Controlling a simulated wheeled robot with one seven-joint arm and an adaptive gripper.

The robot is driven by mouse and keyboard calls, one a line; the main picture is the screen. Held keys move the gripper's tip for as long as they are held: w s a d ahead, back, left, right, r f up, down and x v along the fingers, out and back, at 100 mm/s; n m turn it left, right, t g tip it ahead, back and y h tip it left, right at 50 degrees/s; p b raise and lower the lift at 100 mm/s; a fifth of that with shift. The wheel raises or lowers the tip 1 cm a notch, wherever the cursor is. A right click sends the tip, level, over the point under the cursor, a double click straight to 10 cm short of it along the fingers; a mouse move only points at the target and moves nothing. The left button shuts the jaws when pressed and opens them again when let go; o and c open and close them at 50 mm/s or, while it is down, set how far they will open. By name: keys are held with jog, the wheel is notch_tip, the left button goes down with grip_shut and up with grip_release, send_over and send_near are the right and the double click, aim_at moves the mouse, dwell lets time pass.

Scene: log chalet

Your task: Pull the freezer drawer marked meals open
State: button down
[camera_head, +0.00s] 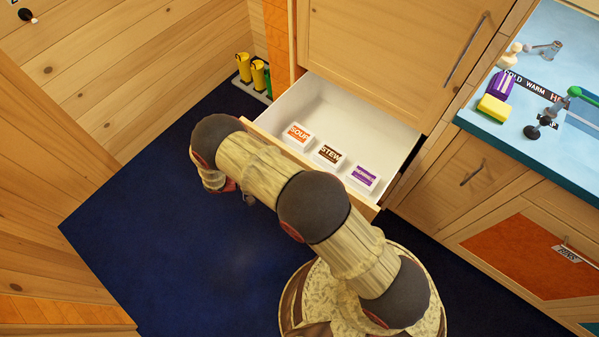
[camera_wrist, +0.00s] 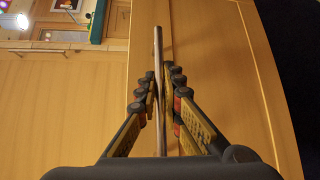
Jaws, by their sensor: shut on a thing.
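A wide drawer with a white inside (camera_head: 350,115) stands pulled out from under a wooden cabinet door in the head view. Small white boxes lie inside along its front: one marked SOUP (camera_head: 297,136), one marked STEW (camera_head: 328,155) and one with a purple label (camera_head: 363,177). My gripper (camera_wrist: 161,88) is shut on a thin metal bar handle (camera_wrist: 158,45) in the wrist view, with a finger on each side. The handle runs along a wooden drawer front (camera_wrist: 215,60). My arm hides the handle and most of the drawer's front in the head view; no meals mark is readable.
Blue floor (camera_head: 150,230) lies clear left of my arm. Yellow boots (camera_head: 250,72) stand by the wall left of the drawer. A blue counter (camera_head: 545,45) with a sponge (camera_head: 493,108) and taps is at the right, above other closed drawers (camera_head: 470,170).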

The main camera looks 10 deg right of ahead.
dwell(0.3)
jog(key=c, duration=2)
grip_release()
jog(key=shift+o, duration=0.4)
jog(key=shift+a, duration=0.15)
jog(key=w+a+r, duration=0.1)
jog(key=a, duration=1)
jog(key=shift+w+a+r, duration=0.3)
